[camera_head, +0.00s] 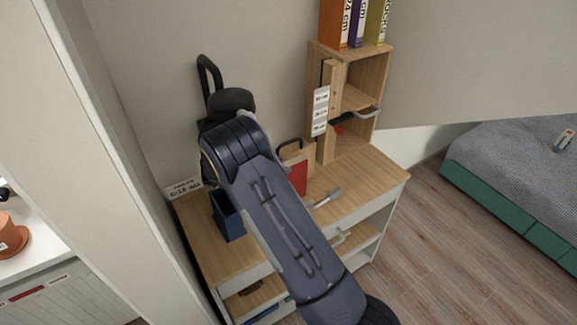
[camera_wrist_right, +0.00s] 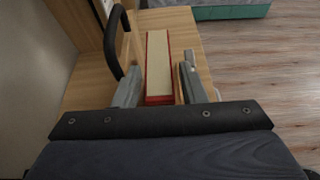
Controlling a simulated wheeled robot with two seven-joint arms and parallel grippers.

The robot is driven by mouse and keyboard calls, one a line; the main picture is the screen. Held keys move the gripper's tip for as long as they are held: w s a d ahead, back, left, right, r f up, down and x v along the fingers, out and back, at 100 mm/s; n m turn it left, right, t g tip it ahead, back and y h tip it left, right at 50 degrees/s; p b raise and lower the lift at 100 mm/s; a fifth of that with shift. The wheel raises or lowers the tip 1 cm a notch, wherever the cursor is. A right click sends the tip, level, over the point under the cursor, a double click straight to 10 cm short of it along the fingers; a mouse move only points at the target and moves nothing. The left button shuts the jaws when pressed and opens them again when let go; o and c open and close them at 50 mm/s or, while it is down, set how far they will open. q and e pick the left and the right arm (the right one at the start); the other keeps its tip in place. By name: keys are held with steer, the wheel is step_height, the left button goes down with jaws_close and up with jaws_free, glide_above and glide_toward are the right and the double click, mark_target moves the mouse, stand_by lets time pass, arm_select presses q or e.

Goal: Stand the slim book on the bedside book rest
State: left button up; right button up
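The slim red book (camera_head: 297,178) stands upright on the wooden bedside cabinet top, partly behind my right arm. A wooden piece (camera_head: 305,158), possibly the book rest, is behind it; I cannot tell how they touch. In the right wrist view the book (camera_wrist_right: 158,62) shows cream page edges and a red cover, between the fingers of my right gripper (camera_wrist_right: 160,76). The fingers are apart, with a visible gap on the right side, where a thin wooden strip shows. In the head view my forearm hides this gripper. My left gripper is not in view.
A wooden shelf box (camera_head: 347,148) with upright binders (camera_head: 357,22) on top stands at the cabinet's back right. A dark blue box (camera_head: 227,215) is left of my arm. A grey bed (camera_head: 510,165) is at right, with clear floor (camera_head: 440,245) before it.

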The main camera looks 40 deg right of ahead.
steer(key=b+v, duration=0.1)
steer(key=v, duration=0.6)
steer(key=shift+a+r, duration=0.2)
steer(key=shift+a, duration=0.15)
steer(key=shift+w, duration=0.1)
